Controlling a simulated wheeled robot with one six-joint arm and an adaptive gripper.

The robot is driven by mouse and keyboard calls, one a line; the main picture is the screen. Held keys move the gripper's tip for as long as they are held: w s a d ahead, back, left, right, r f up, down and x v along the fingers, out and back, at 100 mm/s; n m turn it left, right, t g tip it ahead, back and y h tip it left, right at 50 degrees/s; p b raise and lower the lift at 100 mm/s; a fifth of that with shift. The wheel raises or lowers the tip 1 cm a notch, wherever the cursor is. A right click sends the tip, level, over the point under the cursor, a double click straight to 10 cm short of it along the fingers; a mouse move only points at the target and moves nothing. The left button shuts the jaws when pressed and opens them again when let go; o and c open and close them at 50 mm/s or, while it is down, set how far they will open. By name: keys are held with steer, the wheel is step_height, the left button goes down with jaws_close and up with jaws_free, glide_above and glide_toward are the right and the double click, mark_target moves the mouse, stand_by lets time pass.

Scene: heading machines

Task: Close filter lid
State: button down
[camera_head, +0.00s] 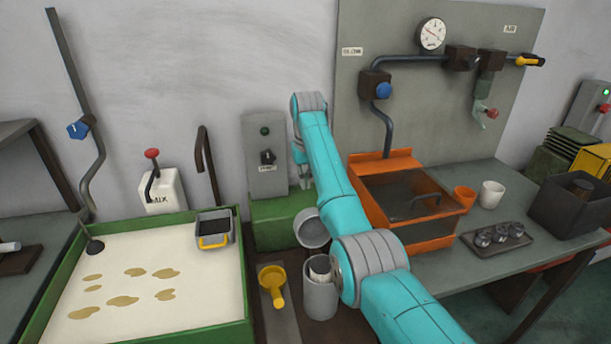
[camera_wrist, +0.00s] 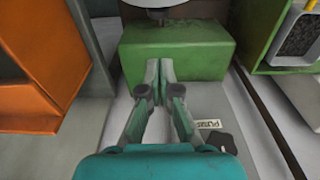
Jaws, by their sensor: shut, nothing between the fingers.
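The filter is a grey cylindrical housing (camera_head: 320,300) on the dark surface in front of the green block, in the head view. Its mouth is open and a pale insert shows inside. The round grey lid (camera_head: 311,232) stands tilted up at the back of the housing, apart from the rim. My arm partly covers the housing's right side. My gripper (camera_wrist: 158,66) is shut and empty in the wrist view, over the green pump block (camera_wrist: 190,58). A grey rounded part at the top edge of that view may be the lid; I cannot tell.
A yellow scoop (camera_head: 272,284) lies left of the housing. The green-rimmed tray (camera_head: 245,270) is further left. An orange basin (camera_head: 436,245) stands to the right, close beside my arm. The grey pump panel (camera_head: 262,150) rises behind the green block.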

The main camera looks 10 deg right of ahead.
mark_target(312, 225)
steer(key=shift+s+f, duration=0.6)
steer(key=shift+f, duration=0.2)
steer(key=shift+s+f, duration=0.55)
steer(key=shift+f, duration=0.3)
steer(key=shift+s+f, duration=0.6)
steer(key=shift+f, duration=0.2)
